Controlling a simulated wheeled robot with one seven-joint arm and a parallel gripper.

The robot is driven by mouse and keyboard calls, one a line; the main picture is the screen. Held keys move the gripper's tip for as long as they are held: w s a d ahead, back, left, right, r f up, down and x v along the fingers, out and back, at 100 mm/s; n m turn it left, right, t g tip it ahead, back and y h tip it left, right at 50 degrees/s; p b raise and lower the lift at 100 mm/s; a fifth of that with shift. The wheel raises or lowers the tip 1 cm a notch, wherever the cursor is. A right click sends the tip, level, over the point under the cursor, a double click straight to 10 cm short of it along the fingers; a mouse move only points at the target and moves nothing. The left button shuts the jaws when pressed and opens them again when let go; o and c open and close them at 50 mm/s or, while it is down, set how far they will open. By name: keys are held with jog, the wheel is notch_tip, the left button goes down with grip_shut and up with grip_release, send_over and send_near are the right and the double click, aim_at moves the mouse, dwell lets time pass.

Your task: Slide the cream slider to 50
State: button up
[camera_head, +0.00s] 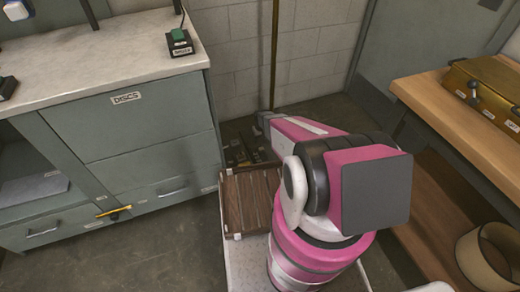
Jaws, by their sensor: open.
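I cannot make out a cream slider or a mark for 50 in this view. A brass-coloured box (492,86) with small dark knobs or levers and pale labels sits on the wooden bench at the right. The labels are too small to read. My pink arm rises at the centre and reaches away toward the back wall. My gripper (264,119) shows only as a small grey end, apart from the box and well to its left. It is open, and I see nothing held in it.
A grey cabinet (150,118) labelled DISCS stands at the left, with a green-topped device (179,43) on its pale top. The wooden bench (425,92) edges the right side. A brown slatted panel (246,200) lies beside my arm. A cream lampshade-like cylinder (487,262) is at lower right.

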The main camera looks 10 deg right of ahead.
aim_at(261, 149)
notch_tip(261, 149, down, 10)
jog(key=shift+f, duration=0.1)
grip_shut()
jog(key=s, duration=0.2)
jog(key=shift+s+d, duration=0.25)
jog(key=shift+s, duration=0.05)
jog(key=shift+s+d, duration=0.1)
jog(key=shift+s, duration=0.2)
grip_release()
jog(key=shift+w, duration=0.1)
jog(key=shift+r, duration=0.25)
notch_tip(261, 149, up, 10)
jog(key=shift+r, duration=0.25)
